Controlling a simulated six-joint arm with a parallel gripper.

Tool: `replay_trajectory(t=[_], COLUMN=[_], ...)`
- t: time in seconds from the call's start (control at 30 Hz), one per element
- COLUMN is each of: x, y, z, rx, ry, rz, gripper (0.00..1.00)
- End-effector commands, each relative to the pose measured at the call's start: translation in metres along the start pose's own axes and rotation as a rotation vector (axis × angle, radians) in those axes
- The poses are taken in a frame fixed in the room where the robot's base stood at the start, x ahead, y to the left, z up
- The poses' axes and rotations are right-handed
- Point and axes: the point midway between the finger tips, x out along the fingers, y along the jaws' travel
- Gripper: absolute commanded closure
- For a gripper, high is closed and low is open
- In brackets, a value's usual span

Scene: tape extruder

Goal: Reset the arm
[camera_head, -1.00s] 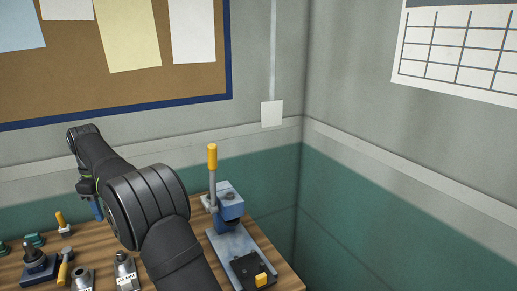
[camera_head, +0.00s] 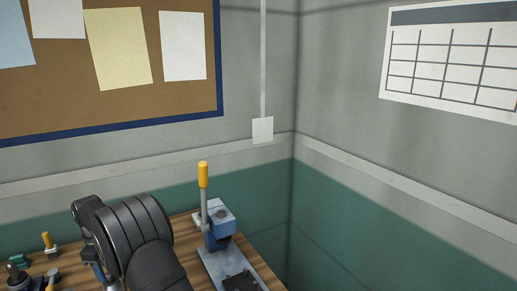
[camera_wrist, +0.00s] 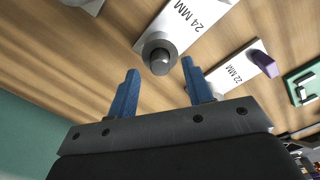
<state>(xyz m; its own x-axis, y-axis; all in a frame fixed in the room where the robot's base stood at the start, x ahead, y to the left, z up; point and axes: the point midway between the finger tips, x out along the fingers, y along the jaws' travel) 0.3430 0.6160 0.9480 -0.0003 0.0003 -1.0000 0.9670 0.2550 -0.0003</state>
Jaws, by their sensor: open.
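My gripper (camera_wrist: 157,93) shows in the wrist view with its two blue fingers apart and nothing between them. It is above the wooden bench (camera_wrist: 105,45). A grey-white block marked 24 MM (camera_wrist: 200,22), with a dark round post at its near end, lies just beyond the fingertips. In the head view my arm covers part of the bench, and the gripper's fingertips are hidden or too small to tell.
A blue press with a yellow-tipped lever (camera_head: 219,222) stands at the bench's right end, close to my arm. A 22 MM block (camera_wrist: 236,72) and a green piece (camera_wrist: 303,84) lie to the right in the wrist view. Small tools (camera_head: 49,245) sit at left.

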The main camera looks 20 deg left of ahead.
Motion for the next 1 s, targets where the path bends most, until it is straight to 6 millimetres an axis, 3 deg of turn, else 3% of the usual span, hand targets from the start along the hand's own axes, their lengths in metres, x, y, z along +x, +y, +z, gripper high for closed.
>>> replay_trajectory(t=[0.23, 0.67, 0.83, 1.0], x=[0.021, 0.015, -0.001, -0.033], y=[0.000, 0.000, 0.001, 0.001], z=[0.000, 0.000, -0.001, -0.001], rx=[0.000, 0.000, 0.000, 0.000], ry=[0.000, 0.000, 0.002, 0.003], rz=[0.000, 0.000, 0.002, 0.003], gripper=[0.54, 0.54, 0.54, 0.54])
